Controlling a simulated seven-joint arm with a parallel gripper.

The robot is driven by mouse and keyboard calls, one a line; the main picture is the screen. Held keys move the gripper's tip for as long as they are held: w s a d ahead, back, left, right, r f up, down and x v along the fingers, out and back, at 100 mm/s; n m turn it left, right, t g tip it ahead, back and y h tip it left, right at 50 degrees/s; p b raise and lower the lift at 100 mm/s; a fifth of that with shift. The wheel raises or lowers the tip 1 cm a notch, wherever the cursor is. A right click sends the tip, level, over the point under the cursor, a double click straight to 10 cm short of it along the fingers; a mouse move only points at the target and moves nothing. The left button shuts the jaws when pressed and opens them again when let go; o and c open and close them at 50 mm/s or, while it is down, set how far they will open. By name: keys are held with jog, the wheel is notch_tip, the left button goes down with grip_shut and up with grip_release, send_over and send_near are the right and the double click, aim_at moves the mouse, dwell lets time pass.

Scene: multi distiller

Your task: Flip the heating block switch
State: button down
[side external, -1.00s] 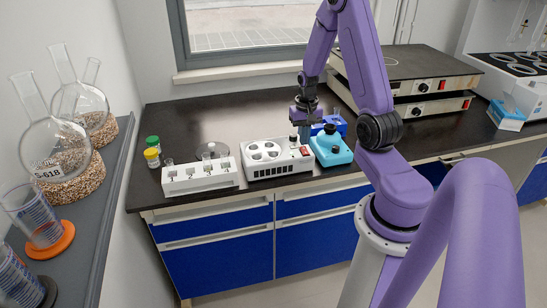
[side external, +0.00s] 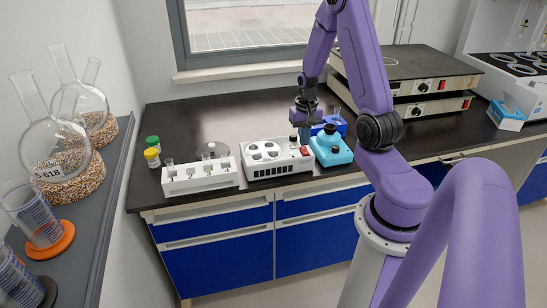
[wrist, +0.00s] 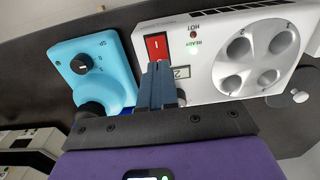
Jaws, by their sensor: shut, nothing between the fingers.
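The white heating block (side external: 278,160) stands near the bench's front edge, with round wells on top. In the wrist view the block (wrist: 215,50) shows its red rocker switch (wrist: 157,46), labels reading HOT and READY, and a green light by READY. My gripper (side external: 304,138) points down over the block's right end. In the wrist view my gripper (wrist: 158,68) is shut and empty, its fingertips at the lower edge of the red switch. I cannot tell whether they touch it. The fingers partly cover the block's panel below the switch.
A light-blue device (side external: 331,148) with black knobs stands close to the block's right. A white rack with vials (side external: 200,178) stands to its left. A blue rack (side external: 334,122) is behind the light-blue device. Hotplates (side external: 420,70) are at the back right.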

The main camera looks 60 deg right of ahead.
jog(key=shift+f, duration=0.7)
dwell(0.5)
jog(key=shift+r, duration=3.5)
jog(key=shift+a, duration=0.1)
jog(key=a+r+n, duration=0.3)
jog(key=a+n, duration=0.2)
jog(key=a, duration=0.5)
jog(key=a+r+n, duration=0.3)
jog(key=a+n, duration=0.2)
jog(key=a, duration=0.6)
jog(key=s+a+r+n, duration=0.1)
jog(key=s+a+n, duration=0.4)
jog(key=s, duration=0.3)
jog(key=s+a+r+n, duration=0.2)
jog(key=s+a+n, duration=0.4)
jog(key=s, duration=0.2)
jog(key=shift+s+r+n, duration=0.3)
jog(key=shift+s, duration=0.1)
